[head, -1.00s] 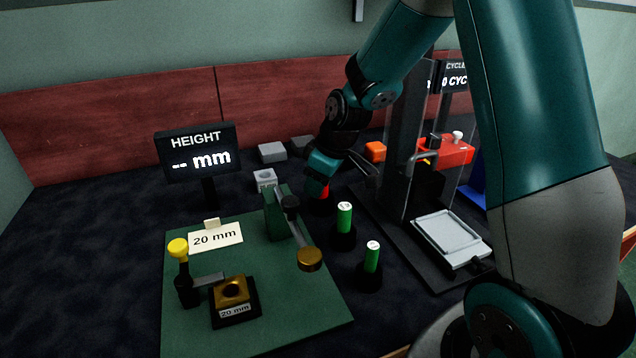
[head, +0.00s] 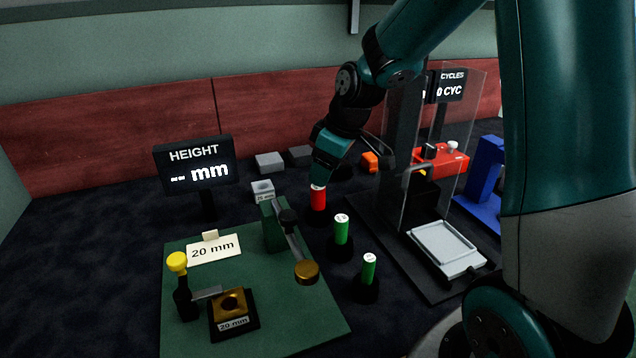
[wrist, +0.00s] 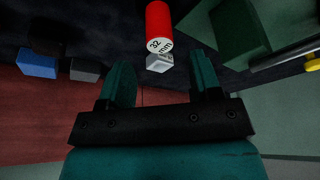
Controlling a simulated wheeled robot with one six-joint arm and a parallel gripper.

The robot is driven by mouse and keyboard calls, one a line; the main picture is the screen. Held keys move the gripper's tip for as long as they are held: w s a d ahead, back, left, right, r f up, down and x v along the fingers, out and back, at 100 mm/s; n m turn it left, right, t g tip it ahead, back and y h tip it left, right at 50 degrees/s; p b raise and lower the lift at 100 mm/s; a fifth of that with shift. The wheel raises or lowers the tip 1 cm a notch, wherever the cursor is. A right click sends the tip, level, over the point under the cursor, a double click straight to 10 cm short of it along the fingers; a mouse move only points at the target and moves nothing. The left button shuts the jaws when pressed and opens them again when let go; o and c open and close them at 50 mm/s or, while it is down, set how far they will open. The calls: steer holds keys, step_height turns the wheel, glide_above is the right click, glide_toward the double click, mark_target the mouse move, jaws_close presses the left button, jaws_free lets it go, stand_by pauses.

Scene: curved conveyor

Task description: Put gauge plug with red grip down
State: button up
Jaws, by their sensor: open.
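The gauge plug with red grip (head: 318,199) stands upright in the row with two green-grip plugs, at its far end. In the wrist view the red grip (wrist: 158,22) shows a white end marked 32 mm, beyond the fingertips. My gripper (wrist: 161,82) is open, with nothing between its fingers. In the head view my gripper is just above the red grip, and its fingertips are hard to make out. The plug's lower end is hidden or too dark to see.
Two green-grip plugs, one nearer (head: 369,270) and one in the middle (head: 341,230), stand close by. A green board (head: 190,340) with a clamp lies left. A clear-shielded press with a tray (head: 447,247) stands right. Grey blocks (head: 270,162) lie behind.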

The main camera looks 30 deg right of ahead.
steer(key=shift+g+y, duration=0.6)
steer(key=shift+y, duration=0.1)
steer(key=s+a+r, duration=0.2)
steer(key=s+a, duration=0.1)
steer(key=a, duration=0.1)
steer(key=s+a+r, duration=0.2)
steer(key=s+a, duration=0.2)
steer(key=s+a+r, duration=0.2)
steer(key=s+a, duration=0.1)
steer(key=shift+s+a+r, duration=0.2)
steer(key=shift+a+r, duration=0.2)
steer(key=s+a+g, duration=0.1)
steer(key=s+a, duration=0.2)
steer(key=s, duration=0.3)
steer(key=s+a+g, duration=0.1)
steer(key=s+a, duration=0.2)
steer(key=s, duration=0.4)
steer(key=shift+a+y, duration=0.4)
steer(key=shift+r, duration=0.1)
